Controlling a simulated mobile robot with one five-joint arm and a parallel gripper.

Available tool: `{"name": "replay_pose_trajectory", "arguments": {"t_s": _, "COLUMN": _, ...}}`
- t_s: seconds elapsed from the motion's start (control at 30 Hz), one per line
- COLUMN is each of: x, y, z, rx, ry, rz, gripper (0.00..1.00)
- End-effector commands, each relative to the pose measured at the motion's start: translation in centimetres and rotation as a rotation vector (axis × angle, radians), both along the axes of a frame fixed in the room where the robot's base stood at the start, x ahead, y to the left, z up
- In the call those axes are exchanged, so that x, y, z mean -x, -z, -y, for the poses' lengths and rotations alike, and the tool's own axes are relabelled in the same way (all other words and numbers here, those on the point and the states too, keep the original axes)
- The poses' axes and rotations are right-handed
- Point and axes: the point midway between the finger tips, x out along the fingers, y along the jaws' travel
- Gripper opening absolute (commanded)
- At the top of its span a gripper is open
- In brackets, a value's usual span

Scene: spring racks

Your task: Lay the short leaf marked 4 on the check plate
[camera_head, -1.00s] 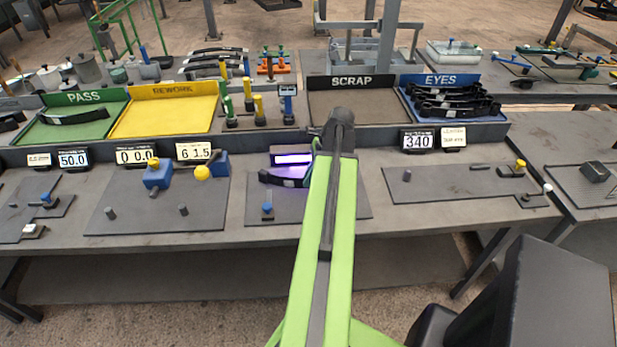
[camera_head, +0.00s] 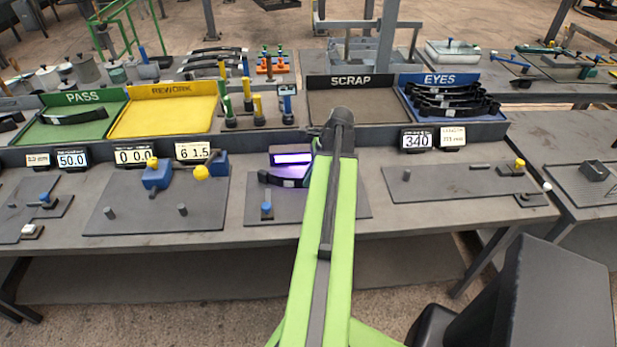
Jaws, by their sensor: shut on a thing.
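A dark curved leaf (camera_head: 270,179) shows in front of the lit purple lamp (camera_head: 291,158), over a grey plate (camera_head: 283,210) with a blue-knobbed pin. Its right end passes behind my green arm, and I cannot read any mark on it. My gripper is hidden behind the arm, so its hold and its contact with the leaf do not show. Other grey plates are the one with pegs and a blue gauge (camera_head: 150,214) on the left and a longer one (camera_head: 440,187) on the right. I cannot tell by label which is the check plate.
Behind the plates stand a green PASS tray (camera_head: 80,130) with a leaf, an empty yellow REWORK tray (camera_head: 165,117), a brown SCRAP tray (camera_head: 360,110) and a blue EYES tray (camera_head: 406,90) with several black leaves. Upright coloured tools (camera_head: 258,108) stand beside REWORK.

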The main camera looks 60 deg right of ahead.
Motion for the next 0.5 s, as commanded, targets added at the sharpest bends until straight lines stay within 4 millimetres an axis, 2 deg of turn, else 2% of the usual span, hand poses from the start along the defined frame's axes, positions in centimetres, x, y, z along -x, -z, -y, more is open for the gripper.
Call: {"name": "replay_pose_trajectory", "arguments": {"t_s": 0.5, "x": -0.41, "y": -0.04, "z": 0.46, "rx": 0.000, "ry": -0.001, "rz": 0.001, "gripper": 0.00}}
